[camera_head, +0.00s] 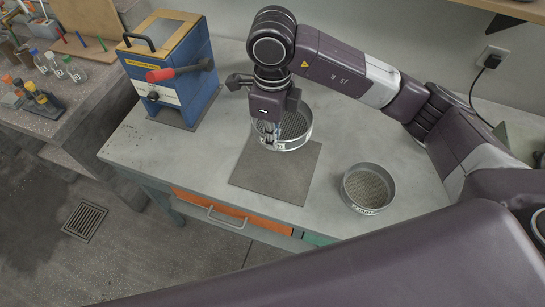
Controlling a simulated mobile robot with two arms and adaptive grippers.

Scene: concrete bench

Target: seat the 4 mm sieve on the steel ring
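A round steel sieve (298,138) with a dark mesh and a small label on its front wall is over the back part of a dark square mat (270,185). The label is too small to read. My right gripper (270,138) points down at its near left rim and appears shut on that wall; the fingers are small and partly blend with it. I cannot tell how far above the mat the sieve is. A second round steel piece (367,188), with a beige floor and a label, stands to the right on the bench. No separate bare steel ring can be made out. My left gripper is not in view.
Bottles (73,70) stand on another bench at far left. A wall socket (490,57) is at back right. Bench right of the mat is mostly free.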

